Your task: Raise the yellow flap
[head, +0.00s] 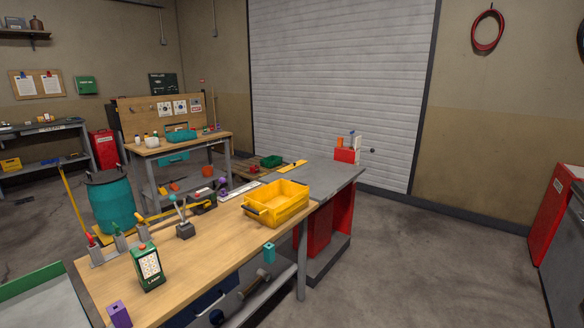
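No part that I can surely call the yellow flap shows. A flat yellow strip (292,166) lies beyond the far edge of the workbench, near a green box; I cannot tell whether it is hinged. A yellow crate (290,203) with an open top and a dark handle on its near side stands on the workbench. A teal drum (113,205) stands behind the left part of the bench, with some yellow near its base. Neither of my grippers is in view.
The wooden workbench (205,240) crosses the middle, with a green meter (148,268), a purple block (119,314) and tools on it. A grey-topped red cabinet (345,177) adjoins its right end. The floor (440,260) on the right is clear up to a red cabinet.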

